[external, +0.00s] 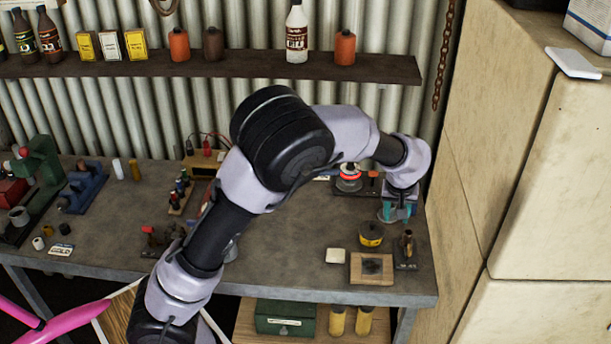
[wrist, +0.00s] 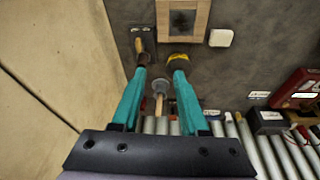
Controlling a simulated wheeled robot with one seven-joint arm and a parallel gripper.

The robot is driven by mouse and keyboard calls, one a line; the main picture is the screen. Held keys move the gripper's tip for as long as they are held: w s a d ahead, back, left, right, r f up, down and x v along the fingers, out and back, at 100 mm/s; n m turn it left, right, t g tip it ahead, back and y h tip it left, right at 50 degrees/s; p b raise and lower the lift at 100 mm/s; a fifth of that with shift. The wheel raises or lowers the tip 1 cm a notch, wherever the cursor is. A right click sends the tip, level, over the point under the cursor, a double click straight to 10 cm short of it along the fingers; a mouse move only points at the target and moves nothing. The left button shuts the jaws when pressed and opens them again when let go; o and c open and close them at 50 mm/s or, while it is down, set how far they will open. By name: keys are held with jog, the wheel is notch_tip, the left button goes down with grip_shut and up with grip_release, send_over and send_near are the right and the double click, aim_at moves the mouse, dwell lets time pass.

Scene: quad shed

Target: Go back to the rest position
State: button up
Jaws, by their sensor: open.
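My gripper (external: 398,208) is low over the right end of the grey workbench (external: 290,255). In the wrist view its two teal fingers (wrist: 161,66) stand apart, with nothing clasped between them. A small grey disc with a wooden handle (wrist: 160,88) shows between and beyond the fingers; its height below them is hard to judge. My arm reaches across the picture from the lower left, bent at the elbow, and hides part of the bench.
A yellow-and-black tin (external: 371,235), a dark stand with a brass-coloured piece (external: 406,252), a wooden block (external: 372,268) and a white square (external: 335,256) are close by. A shelf (external: 220,68) with bottles runs above. A tall pale cabinet (external: 510,170) stands close on the right.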

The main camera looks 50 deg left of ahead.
jog(key=s+a+r+m+t, duration=0.1)
jog(key=s+a+r+m, duration=0.2)
jog(key=s+r, duration=0.3)
jog(key=s+a+r+m+t, duration=0.2)
jog(key=s+r+m, duration=0.3)
jog(key=s, duration=1.1)
jog(key=s+a+r+m+t, duration=0.1)
jog(key=s+a+r+m, duration=0.2)
jog(key=s+r, duration=0.4)
jog(key=s+a, duration=0.1)
jog(key=s, duration=0.3)
jog(key=shift+s+a+r+m, duration=0.25)
jog(key=shift+a+m, duration=0.05)
jog(key=shift+m, duration=0.1)
